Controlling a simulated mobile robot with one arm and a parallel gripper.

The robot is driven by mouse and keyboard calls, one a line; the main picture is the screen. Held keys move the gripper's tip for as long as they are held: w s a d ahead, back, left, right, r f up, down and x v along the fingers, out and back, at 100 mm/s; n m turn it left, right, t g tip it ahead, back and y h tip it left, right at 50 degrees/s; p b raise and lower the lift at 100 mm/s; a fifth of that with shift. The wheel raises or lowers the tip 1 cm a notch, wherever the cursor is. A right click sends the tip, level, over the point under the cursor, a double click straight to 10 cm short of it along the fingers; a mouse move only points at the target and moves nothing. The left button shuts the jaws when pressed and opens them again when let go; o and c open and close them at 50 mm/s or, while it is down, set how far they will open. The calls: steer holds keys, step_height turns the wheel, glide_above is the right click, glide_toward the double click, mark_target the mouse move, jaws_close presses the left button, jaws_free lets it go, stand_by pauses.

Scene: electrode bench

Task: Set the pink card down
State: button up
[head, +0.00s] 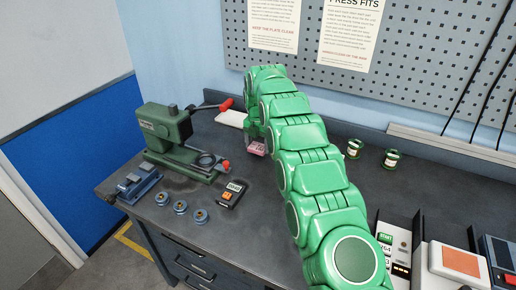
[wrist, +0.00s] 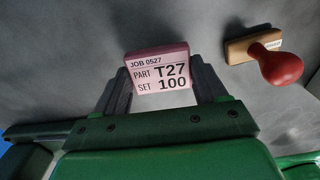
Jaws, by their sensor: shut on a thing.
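The pink card (wrist: 158,71) is in the wrist view, a thick block-like card printed "JOB 0527, PART T27, SET 100". My gripper (wrist: 160,85) is shut on it, one dark finger at each side. In the head view the card (head: 256,148) shows small beneath my green arm, over the back middle of the bench (head: 262,222). My gripper in that view is mostly hidden by the arm. I cannot tell whether the card touches the bench top.
A red-knobbed wooden stamp (wrist: 280,65) is right of the card in the wrist view. In the head view a green press (head: 170,140), a small black meter (head: 231,194) and several blue discs (head: 180,207) stand left.

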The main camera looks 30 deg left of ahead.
mark_target(258, 146)
steer(key=shift+f, duration=1)
steer(key=shift+f, duration=0.1)
steer(key=o, duration=1.1)
steer(key=shift+c, duration=0.2)
step_height(258, 146, up, 12)
